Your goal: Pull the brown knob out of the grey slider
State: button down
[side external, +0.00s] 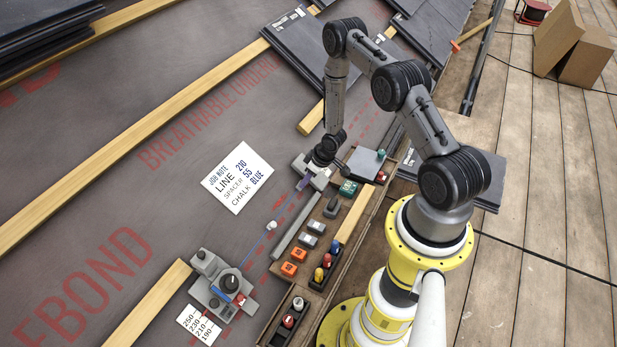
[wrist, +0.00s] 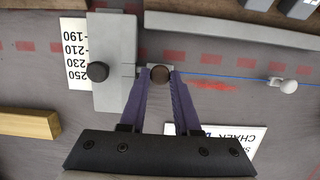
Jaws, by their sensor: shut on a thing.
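The grey slider (wrist: 115,40) is a pale block in the wrist view, with a round dark knob (wrist: 97,71) on its left part. The brown knob (wrist: 160,75) is round and sits just beyond the slider's right edge, by a small bracket. My gripper (wrist: 160,76) has purple fingers, shut on the brown knob from both sides. Whether the knob's stem is still in the slider is hidden. In the side external view, my gripper (side external: 304,183) points down at the grey slider (side external: 312,174), and the knob is too small to make out.
A blue line runs from the knob to a white bead (wrist: 288,86) and a second grey fixture (side external: 222,287). A number card (wrist: 74,50) lies beside the slider. A wooden tray (side external: 330,235) of coloured parts stands close by. A job note (side external: 237,178) lies on the membrane.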

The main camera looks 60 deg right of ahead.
jog(key=a, duration=0.3)
jog(key=shift+a, duration=0.25)
jog(key=c, duration=0.6)
grip_release()
jog(key=v, duration=1.4)
jog(key=shift+f, duration=0.1)
